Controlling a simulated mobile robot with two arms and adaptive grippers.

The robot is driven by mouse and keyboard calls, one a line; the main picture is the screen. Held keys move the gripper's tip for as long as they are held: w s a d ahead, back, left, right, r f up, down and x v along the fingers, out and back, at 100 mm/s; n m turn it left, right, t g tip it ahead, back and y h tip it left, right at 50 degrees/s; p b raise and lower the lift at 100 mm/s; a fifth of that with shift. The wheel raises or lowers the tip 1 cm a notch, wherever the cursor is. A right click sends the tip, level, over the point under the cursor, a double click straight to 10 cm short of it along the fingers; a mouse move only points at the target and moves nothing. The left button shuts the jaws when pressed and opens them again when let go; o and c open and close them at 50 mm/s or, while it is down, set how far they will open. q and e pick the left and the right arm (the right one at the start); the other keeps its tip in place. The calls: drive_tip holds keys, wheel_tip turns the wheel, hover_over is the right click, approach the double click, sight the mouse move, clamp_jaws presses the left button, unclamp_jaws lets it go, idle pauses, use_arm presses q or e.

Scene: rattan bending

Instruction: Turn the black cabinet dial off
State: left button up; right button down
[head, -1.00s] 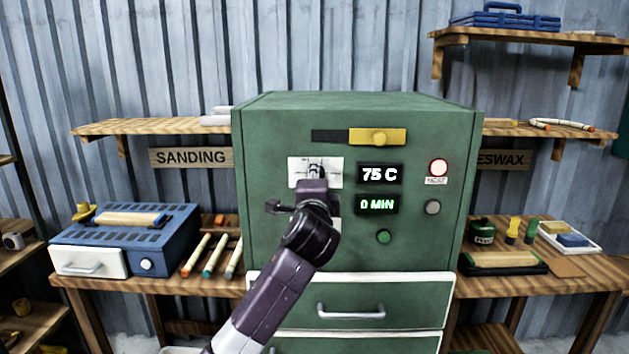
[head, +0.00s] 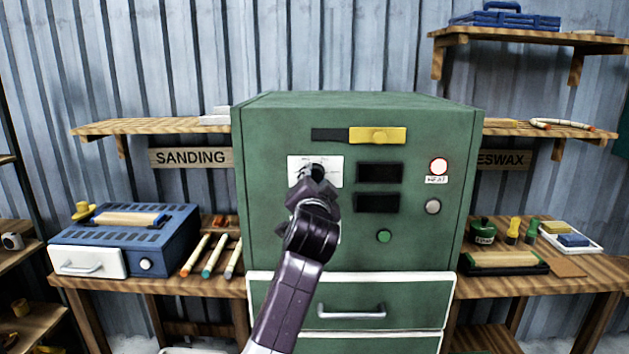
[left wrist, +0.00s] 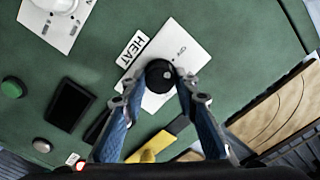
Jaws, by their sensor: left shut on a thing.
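The black dial (left wrist: 159,74) sits on a white marked plate (left wrist: 178,52) on the front of the green cabinet (head: 270,235). In the left wrist view a HEAT label (left wrist: 133,48) lies beside the plate. My left gripper (left wrist: 160,82) is shut on the dial, with a blue-padded finger on each side of it. In the head view the left gripper (head: 315,187) covers the lower part of the plate and most of the dial. The upper display (head: 379,173) and lower display (head: 377,203) are dark. My right gripper is not in view.
A yellow slider (head: 377,136) is above the displays. A red-ringed round lamp (head: 438,166), a grey button (head: 433,207) and a green button (head: 384,236) are to the right. A drawer handle (head: 351,311) sticks out below. A blue sander box (head: 150,240) stands left.

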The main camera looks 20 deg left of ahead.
use_arm(q)
drive_tip(key=shift+f, duration=0.2)
idle(0.4)
drive_tip(key=o, duration=1.2)
drive_tip(key=shift+r, duration=0.15)
drive_tip(key=shift+c, duration=0.2)
drive_tip(key=shift+s, duration=0.1)
drive_tip(key=v, duration=1.2)
